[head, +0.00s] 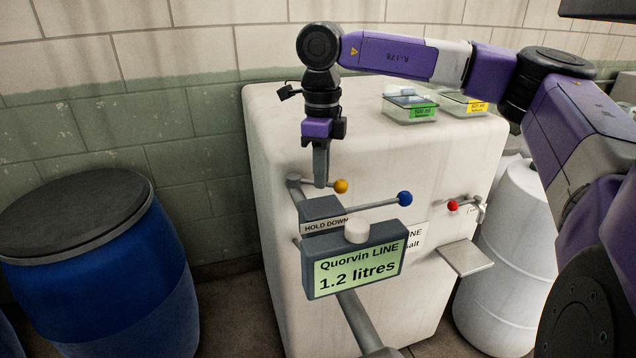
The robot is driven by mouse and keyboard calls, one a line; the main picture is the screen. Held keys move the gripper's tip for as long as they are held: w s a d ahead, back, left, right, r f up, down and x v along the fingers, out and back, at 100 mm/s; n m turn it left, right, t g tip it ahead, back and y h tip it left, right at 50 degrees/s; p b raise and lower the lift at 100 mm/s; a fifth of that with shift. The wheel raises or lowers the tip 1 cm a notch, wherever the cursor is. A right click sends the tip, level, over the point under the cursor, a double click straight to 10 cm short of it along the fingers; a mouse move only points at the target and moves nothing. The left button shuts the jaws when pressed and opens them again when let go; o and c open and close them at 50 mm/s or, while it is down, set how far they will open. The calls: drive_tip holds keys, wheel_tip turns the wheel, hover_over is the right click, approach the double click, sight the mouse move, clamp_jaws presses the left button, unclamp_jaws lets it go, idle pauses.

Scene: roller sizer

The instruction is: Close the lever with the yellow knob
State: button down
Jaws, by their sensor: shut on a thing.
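The lever with the yellow knob (341,186) sticks out from the upper left of the white machine's front. Its grey rod runs roughly level from a mount at the left to the knob at the right. My gripper (321,184) points straight down and is shut on the lever's rod, just left of the yellow knob. The fingers hide part of the rod.
A blue-knobbed lever (404,198) lies close below and right, above a display box (355,268) reading "Quorvin LINE 1.2 litres". A red-knobbed lever (453,206) is farther right. Clear bins (410,108) sit on the white machine (270,125). A blue barrel (95,270) stands left.

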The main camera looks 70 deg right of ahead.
drive_tip(key=shift+w+d+r+n, duration=0.15)
drive_tip(key=shift+d+n, duration=0.25)
drive_tip(key=shift+n, duration=0.35)
drive_tip(key=shift+w+d+f+n, duration=0.15)
drive_tip(key=shift+d+n, duration=0.2)
drive_tip(key=shift+n, duration=0.35)
drive_tip(key=shift+w+d+r+n, duration=0.15)
drive_tip(key=shift+d+n, duration=0.25)
drive_tip(key=shift+n, duration=0.35)
drive_tip(key=c, duration=1.5)
unclamp_jaws()
wheel_tip(320, 180, up, 8)
drive_tip(key=shift+f, duration=0.2)
drive_tip(key=shift+d, duration=0.1)
